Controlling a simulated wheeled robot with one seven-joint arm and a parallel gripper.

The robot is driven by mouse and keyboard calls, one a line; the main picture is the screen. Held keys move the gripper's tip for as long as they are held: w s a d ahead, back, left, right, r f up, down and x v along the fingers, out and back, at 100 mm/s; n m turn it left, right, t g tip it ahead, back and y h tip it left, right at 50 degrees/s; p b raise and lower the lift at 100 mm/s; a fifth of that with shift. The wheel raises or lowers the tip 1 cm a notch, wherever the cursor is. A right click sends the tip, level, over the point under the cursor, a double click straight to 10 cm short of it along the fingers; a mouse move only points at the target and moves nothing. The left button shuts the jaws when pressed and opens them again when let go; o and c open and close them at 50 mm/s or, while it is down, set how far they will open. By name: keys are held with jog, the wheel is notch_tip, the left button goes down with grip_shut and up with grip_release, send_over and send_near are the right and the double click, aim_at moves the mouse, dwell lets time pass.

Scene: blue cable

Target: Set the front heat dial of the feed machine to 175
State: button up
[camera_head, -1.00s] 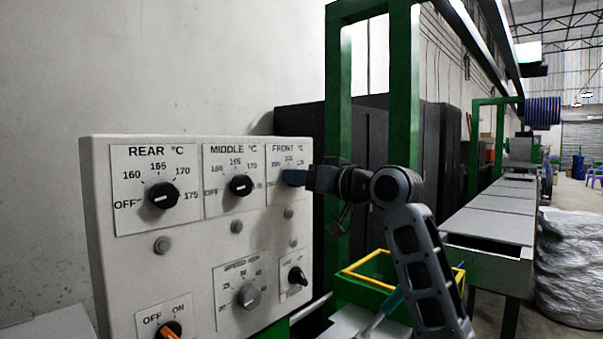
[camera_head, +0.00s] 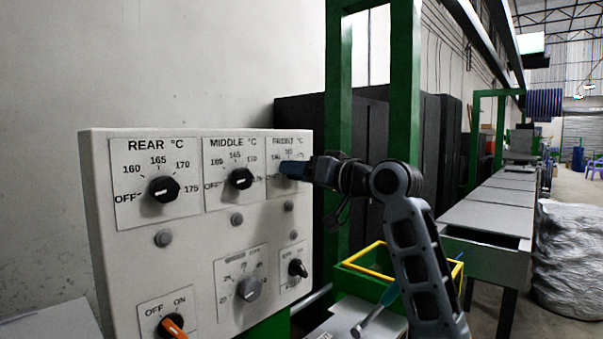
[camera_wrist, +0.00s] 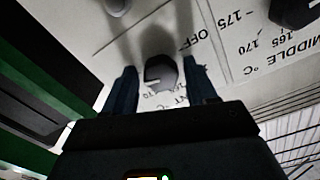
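The feed machine's pale control panel (camera_head: 200,245) stands at the left in the head view. Its front heat dial is hidden there behind my gripper (camera_head: 294,171), under the partly covered FRONT °C label. In the wrist view, upside down, the dark front dial (camera_wrist: 161,73) sits between the two blue fingers of my gripper (camera_wrist: 160,88). A narrow gap shows on each side of it, so the gripper looks open around the dial. The dial's exact setting is unclear; the scale is partly covered by my gripper.
The middle dial (camera_head: 241,179) is close left of my gripper, and the rear dial (camera_head: 163,189) is farther left. Lower on the panel are a grey knob (camera_head: 249,289), a small black knob (camera_head: 297,268) and an orange switch (camera_head: 172,325). A green frame (camera_head: 338,120) stands behind my arm.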

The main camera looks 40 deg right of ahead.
jog(key=shift+o, duration=0.6)
jog(key=s+b, duration=0.2)
jog(key=s, duration=0.5)
jog(key=shift+s, duration=0.4)
jog(key=shift+d, duration=0.1)
